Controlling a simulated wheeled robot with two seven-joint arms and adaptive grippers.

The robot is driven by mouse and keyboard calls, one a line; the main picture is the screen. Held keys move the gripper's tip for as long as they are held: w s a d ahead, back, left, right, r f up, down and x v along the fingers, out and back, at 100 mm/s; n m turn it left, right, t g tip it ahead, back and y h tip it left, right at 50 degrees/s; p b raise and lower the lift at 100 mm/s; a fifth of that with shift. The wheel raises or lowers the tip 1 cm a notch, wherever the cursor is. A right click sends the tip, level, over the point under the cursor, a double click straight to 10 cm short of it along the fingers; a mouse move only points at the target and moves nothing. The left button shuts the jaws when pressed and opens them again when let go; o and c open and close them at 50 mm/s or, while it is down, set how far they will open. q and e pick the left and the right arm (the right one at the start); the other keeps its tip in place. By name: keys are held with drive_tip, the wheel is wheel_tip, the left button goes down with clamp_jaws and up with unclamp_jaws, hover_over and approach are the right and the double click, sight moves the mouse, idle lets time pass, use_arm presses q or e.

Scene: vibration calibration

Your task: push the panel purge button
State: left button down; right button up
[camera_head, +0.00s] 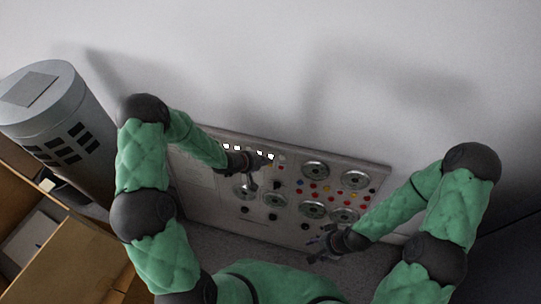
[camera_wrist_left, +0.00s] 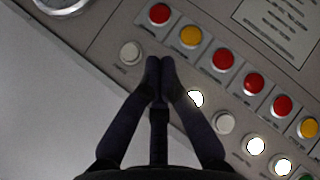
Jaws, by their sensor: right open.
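The grey control panel (camera_head: 380,174) lies below the pale wall; its lettering is too small to read, so I cannot tell which button is the purge one. In the left wrist view my left gripper (camera_wrist_left: 160,66) has its fingertips together, with nothing between them. The tips appear over the panel between an unlit white button (camera_wrist_left: 131,52) at their left and a lit white button (camera_wrist_left: 195,98) at their right; contact cannot be told. In the head view my left gripper (camera_head: 266,160) is at the panel's upper middle. My right gripper (camera_head: 322,243) is open and empty near the panel's lower edge.
Red and orange buttons (camera_wrist_left: 222,59) form a row beside the white ones. A grey cylinder (camera_head: 45,95) with dark slots and brown boxes (camera_head: 75,255) stand at the left.

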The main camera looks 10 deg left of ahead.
use_arm(q)
drive_tip(key=s, duration=0.3)
drive_tip(key=s+r+p, duration=0.1)
drive_tip(key=s, duration=0.1)
idle(0.6)
drive_tip(key=shift+f, duration=0.1)
idle(0.5)
drive_tip(key=s+d+f+m+g+y, duration=0.1)
drive_tip(key=s+d+f+m+g, duration=0.1)
drive_tip(key=s, duration=0.8)
drive_tip(key=s+d+f+m+g+y, duration=0.1)
drive_tip(key=s+d+f+m+g, duration=0.2)
drive_tip(key=s, duration=0.7)
wheel_tip(320, 180, down, 3)
drive_tip(key=shift+s+d+r+m+g, duration=0.2)
drive_tip(key=shift+s+m+g, duration=0.2)
drive_tip(key=shift+g, duration=0.5)
